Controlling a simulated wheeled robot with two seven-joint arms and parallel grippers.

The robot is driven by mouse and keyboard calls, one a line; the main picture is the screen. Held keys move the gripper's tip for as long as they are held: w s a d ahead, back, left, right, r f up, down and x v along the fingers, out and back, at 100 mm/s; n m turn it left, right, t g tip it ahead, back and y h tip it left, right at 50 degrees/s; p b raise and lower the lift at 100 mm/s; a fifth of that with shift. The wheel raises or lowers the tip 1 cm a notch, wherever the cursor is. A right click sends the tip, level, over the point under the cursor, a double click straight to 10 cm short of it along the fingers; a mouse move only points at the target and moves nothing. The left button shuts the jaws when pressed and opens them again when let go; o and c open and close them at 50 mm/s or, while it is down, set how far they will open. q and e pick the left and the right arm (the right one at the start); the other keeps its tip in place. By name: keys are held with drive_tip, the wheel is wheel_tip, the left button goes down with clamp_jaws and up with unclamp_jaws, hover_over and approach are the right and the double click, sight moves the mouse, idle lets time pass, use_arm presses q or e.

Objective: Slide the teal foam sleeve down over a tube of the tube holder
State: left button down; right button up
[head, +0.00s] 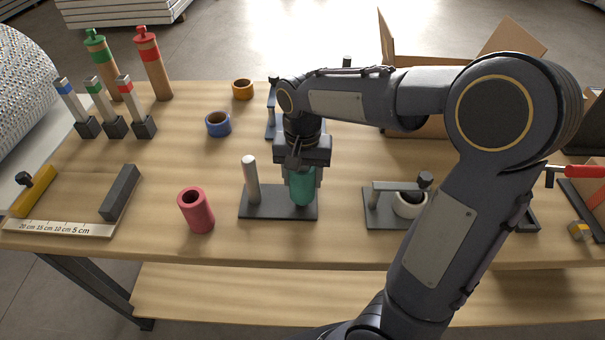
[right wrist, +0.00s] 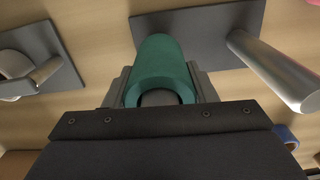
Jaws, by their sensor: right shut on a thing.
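The teal foam sleeve (head: 302,188) is upright in my right gripper (head: 302,172), with its lower end at or close to the right part of the tube holder's dark base plate (head: 277,213). The holder's bare light-grey tube (head: 251,180) stands to the left of the sleeve. In the right wrist view the teal sleeve (right wrist: 164,62) sits between the fingers of my right gripper (right wrist: 162,88). A dark grey round shape shows in its near opening; I cannot tell surely whether it is a tube top. The bare tube (right wrist: 275,70) stands beside it, apart. My left gripper is not in view.
A red sleeve (head: 196,211) stands left of the holder. A blue ring (head: 218,124) and an orange ring (head: 243,89) lie behind. A fixture with a white ring (head: 407,205) is to the right, near my forearm. The wooden table's front edge is close.

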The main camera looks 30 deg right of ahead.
drive_tip(key=shift+f, duration=0.35)
drive_tip(key=o, duration=1.5)
drive_tip(key=shift+o, duration=0.2)
drive_tip(key=shift+r, duration=0.1)
wheel_tip(320, 180, up, 7)
drive_tip(key=p, duration=0.6)
drive_tip(key=s+a+r+n+t+y, duration=0.1)
drive_tip(key=s+a+n+t+y, duration=0.1)
drive_tip(key=s, duration=0.6)
drive_tip(key=s+a+r+n+t+y, duration=0.1)
drive_tip(key=s+a+n+t, duration=0.1)
drive_tip(key=s, duration=0.7)
drive_tip(key=shift+n+t+y, duration=0.4)
drive_tip(key=shift+n+t, duration=0.3)
drive_tip(key=shift+t, duration=0.1)
